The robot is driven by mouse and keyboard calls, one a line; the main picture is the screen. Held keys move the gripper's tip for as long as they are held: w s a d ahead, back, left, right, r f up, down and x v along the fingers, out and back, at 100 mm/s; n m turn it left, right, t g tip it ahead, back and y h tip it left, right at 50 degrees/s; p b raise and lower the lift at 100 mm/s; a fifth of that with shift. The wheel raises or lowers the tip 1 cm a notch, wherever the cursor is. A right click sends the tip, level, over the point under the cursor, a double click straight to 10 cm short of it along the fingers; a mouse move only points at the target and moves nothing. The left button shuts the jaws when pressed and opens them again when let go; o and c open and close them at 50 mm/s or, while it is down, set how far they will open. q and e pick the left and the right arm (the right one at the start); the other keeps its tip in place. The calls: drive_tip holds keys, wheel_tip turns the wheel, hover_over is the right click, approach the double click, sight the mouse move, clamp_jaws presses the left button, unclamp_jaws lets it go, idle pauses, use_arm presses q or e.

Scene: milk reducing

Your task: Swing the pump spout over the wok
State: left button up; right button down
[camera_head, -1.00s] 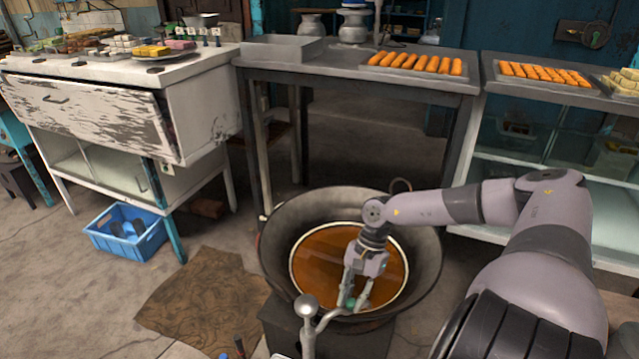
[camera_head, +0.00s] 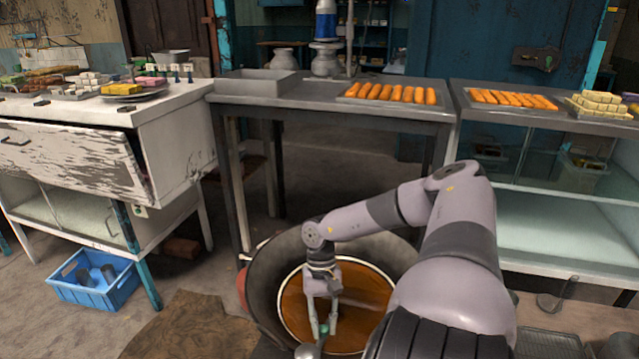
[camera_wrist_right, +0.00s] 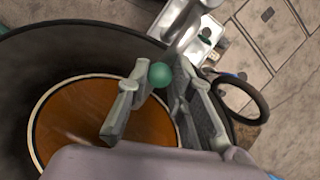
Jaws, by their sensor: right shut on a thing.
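The dark wok (camera_head: 259,290) holds brown liquid (camera_head: 355,288) inside a pale ring. My right gripper (camera_head: 322,328) reaches down over the wok's near part. It is shut on a small green ball (camera_head: 324,329), which also sits between the fingers in the right wrist view (camera_wrist_right: 160,75). The grey metal pump (camera_head: 307,351) is at the bottom edge of the head view, mostly cut off. Its metal also shows at the top of the right wrist view (camera_wrist_right: 183,22). How the ball joins the spout is hidden. My left gripper is not in view.
A grey table (camera_head: 320,98) with a tray of orange sticks (camera_head: 395,93) stands behind the wok. A worn white cabinet (camera_head: 70,165) and a blue crate (camera_head: 95,285) are at left. A glass case (camera_head: 545,215) stands at right. A brown mat (camera_head: 190,330) lies left of the wok.

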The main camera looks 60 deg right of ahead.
drive_tip(key=shift+w, duration=0.1)
idle(0.4)
drive_tip(key=c, duration=1.4)
unclamp_jaws()
drive_tip(key=v, duration=1.2)
